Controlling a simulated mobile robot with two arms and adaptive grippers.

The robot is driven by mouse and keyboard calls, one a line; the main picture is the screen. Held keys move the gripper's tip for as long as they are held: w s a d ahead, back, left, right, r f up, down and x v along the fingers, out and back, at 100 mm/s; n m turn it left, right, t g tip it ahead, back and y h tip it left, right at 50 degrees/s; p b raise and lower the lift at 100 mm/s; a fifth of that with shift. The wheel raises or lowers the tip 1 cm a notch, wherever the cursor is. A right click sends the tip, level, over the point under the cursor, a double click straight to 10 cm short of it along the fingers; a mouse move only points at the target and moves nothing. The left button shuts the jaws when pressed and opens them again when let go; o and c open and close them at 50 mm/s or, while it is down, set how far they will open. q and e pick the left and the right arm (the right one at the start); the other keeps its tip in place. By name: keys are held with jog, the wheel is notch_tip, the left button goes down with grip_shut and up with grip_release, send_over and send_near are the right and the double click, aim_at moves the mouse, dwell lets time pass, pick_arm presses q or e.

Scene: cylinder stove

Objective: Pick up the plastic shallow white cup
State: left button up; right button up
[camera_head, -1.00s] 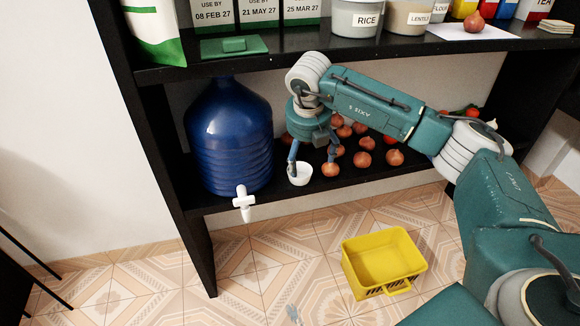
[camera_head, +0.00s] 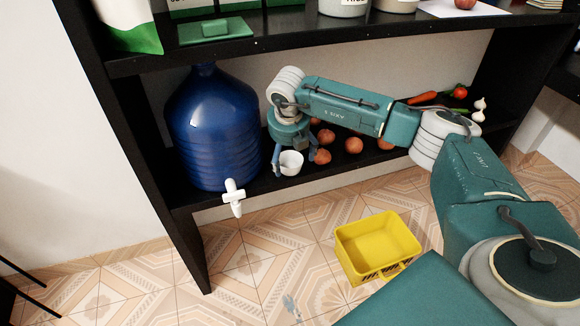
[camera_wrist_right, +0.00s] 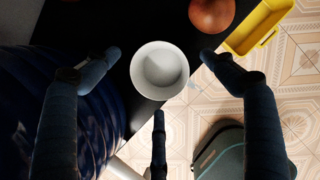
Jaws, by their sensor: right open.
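The shallow white cup (camera_head: 291,162) stands upright near the front edge of the lower black shelf. It also shows in the right wrist view (camera_wrist_right: 160,71), seen from above, empty, at the shelf edge. My right gripper (camera_head: 293,168) is over the cup, with fingers down on either side of it. In the wrist view the right gripper's fingers (camera_wrist_right: 160,65) are spread wide, with visible gaps to the cup. My left gripper is in neither view.
A large blue water jug (camera_head: 213,130) with a white tap (camera_head: 233,196) stands close left of the cup. Several onions (camera_head: 354,145) lie to the right. The upper shelf (camera_head: 270,42) is above my arm. A yellow basket (camera_head: 378,246) sits on the tiled floor.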

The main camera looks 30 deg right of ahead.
jog(key=shift+x, duration=0.95)
jog(key=shift+c, duration=0.6)
jog(key=c, duration=0.9)
jog(key=shift+r, duration=0.15)
